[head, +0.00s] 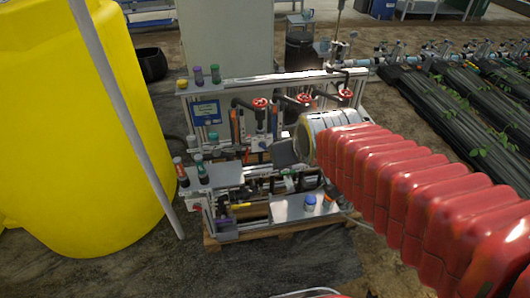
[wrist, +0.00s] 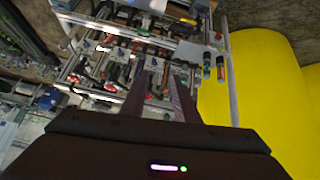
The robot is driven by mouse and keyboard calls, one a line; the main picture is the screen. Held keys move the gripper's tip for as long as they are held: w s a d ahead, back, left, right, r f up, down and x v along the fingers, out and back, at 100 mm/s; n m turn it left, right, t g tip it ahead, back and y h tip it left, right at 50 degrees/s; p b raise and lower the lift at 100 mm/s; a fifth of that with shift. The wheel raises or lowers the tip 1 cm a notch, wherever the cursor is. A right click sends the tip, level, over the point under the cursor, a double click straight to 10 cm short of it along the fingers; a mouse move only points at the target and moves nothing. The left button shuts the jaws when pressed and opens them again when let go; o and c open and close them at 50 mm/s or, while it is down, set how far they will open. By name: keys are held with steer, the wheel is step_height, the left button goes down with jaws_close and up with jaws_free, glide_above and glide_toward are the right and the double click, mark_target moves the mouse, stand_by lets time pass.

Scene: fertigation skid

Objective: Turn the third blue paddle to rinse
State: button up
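The fertigation skid (head: 262,82) stands ahead with an aluminium frame, pipes and red handwheels. I cannot clearly pick out the blue paddles or tell the third one in either view; parts of the skid are small, and my arm covers its right side in the head view. My gripper (head: 284,153) is in front of the skid's middle in the head view, its fingers hard to make out. In the wrist view the two dark fingers of my gripper (wrist: 160,95) point at the skid, apart with a gap between them. Nothing shows held.
A large yellow tank (head: 75,120) stands close on the left, with a grey pole (head: 120,110) before it. Capped bottles (head: 180,172) stand on the skid's left. A blue-capped jar (head: 310,202) sits on its lower plate. Planted rows (head: 450,95) lie right.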

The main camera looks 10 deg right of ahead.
steer(key=w+f+n+t, duration=0.25)
steer(key=w+f, duration=0.45)
steer(key=w, duration=0.4)
steer(key=w+f+n+t, duration=0.1)
steer(key=w+f+t, duration=0.2)
steer(key=w+f, duration=0.65)
steer(key=n+t, duration=0.4)
steer(key=t, duration=0.1)
glide_toward(263, 146)
steer(key=s+f, duration=0.1)
steer(key=s, duration=0.5)
steer(key=shift+s, duration=0.1)
steer(key=w, duration=1.4)
steer(key=shift+c, duration=0.3)
steer(key=shift+s, duration=0.1)
jaws_close()
